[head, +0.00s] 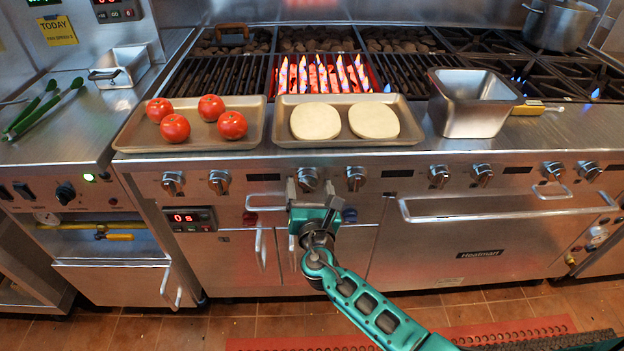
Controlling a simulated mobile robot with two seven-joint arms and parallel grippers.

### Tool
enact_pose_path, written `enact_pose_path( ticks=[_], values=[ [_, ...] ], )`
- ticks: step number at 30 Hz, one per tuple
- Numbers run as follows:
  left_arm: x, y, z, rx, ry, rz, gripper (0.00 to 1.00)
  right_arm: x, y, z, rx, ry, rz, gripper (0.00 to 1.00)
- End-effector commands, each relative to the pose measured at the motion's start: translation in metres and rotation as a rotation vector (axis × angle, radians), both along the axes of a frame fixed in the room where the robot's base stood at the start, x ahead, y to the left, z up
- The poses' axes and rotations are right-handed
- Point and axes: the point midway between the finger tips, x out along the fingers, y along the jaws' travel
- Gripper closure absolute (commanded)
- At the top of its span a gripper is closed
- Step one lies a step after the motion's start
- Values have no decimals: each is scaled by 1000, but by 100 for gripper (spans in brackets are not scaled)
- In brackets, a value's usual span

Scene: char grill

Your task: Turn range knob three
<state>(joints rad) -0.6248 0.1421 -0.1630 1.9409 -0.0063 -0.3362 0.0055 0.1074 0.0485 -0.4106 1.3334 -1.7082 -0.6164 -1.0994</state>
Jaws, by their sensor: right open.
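A row of silver range knobs runs along the front panel of the range. The third knob from the left (307,177) is right at my right gripper (310,190). The right gripper is teal and grey, comes up from the bottom right, and is open with its fingers in front of and below this knob. The lower part of the knob is partly hidden by the fingers, and I cannot tell whether they touch it. The fourth knob (356,178) is just to the right. The first knob (173,183) and second knob (219,181) are to the left. My left gripper is not in view.
A tray of tomatoes (120,140) and a tray with two pale rounds (345,115) stand on the ledge above the knobs. A metal pan (470,120) is to the right. Flames burn at the grill (320,75). An oven handle (510,214) sticks out at right.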

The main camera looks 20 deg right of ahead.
Motion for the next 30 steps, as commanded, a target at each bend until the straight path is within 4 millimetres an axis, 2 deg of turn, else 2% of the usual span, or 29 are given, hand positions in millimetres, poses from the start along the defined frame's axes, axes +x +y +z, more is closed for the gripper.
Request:
enact_pose_path(
  ticks=[13,30],
  values=[
    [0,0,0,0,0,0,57,-1,2,0,0,0,0,24],
    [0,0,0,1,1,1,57,-1,2,0,-1,0,0,79]
  ],
)
